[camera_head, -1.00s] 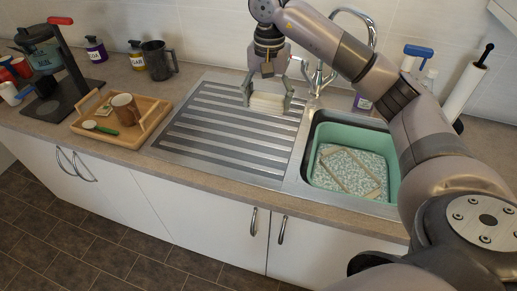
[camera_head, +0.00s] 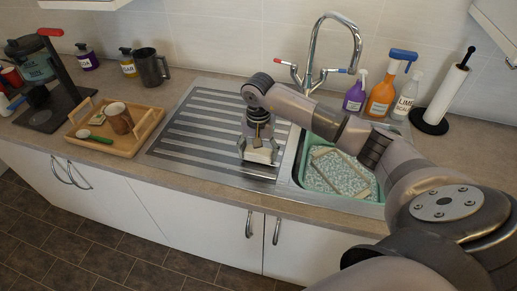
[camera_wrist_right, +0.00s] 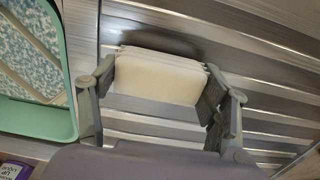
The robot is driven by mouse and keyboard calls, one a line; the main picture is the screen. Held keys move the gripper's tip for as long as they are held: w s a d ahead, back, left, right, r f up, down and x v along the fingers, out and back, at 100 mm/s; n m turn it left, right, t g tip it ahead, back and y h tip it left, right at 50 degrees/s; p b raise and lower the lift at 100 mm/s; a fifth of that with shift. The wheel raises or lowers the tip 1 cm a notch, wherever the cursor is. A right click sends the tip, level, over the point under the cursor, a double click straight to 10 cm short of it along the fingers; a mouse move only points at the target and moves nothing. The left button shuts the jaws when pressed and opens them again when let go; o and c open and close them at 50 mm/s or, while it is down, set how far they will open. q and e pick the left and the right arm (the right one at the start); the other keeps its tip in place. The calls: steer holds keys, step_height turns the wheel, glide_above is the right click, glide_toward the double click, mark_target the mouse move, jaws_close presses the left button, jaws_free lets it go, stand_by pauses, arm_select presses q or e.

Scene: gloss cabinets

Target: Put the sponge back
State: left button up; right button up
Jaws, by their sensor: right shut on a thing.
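The sponge (camera_head: 258,156) is a pale cream block, apparently in layers. My right gripper (camera_head: 258,150) is shut on it, over the front right part of the ribbed steel drainer (camera_head: 190,153), just left of the sink. The right wrist view shows the sponge (camera_wrist_right: 158,80) between the two grey fingers, with a dark shadow on the steel beside it. I cannot tell whether it touches the drainer. My left gripper is not in view.
A green tub (camera_wrist_right: 45,120) with bubbly water sits in the sink. The tap (camera_head: 316,55), spray bottles (camera_head: 380,97) and paper towel holder (camera_head: 445,92) stand behind. A wooden tray (camera_head: 123,148) with a mug (camera_head: 119,118) lies left. Most of the drainer is clear.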

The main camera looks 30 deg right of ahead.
mark_target(259, 150)
steer(key=shift+f, duration=0.1)
steer(key=shift+f, duration=0.15)
steer(key=o, duration=1)
steer(key=shift+r, duration=0.25)
steer(key=shift+w+r+b, duration=0.1)
steer(key=shift+r+b, duration=0.2)
step_height(259, 150, up, 11)
steer(key=b, duration=0.3)
steer(key=shift+r, duration=0.15)
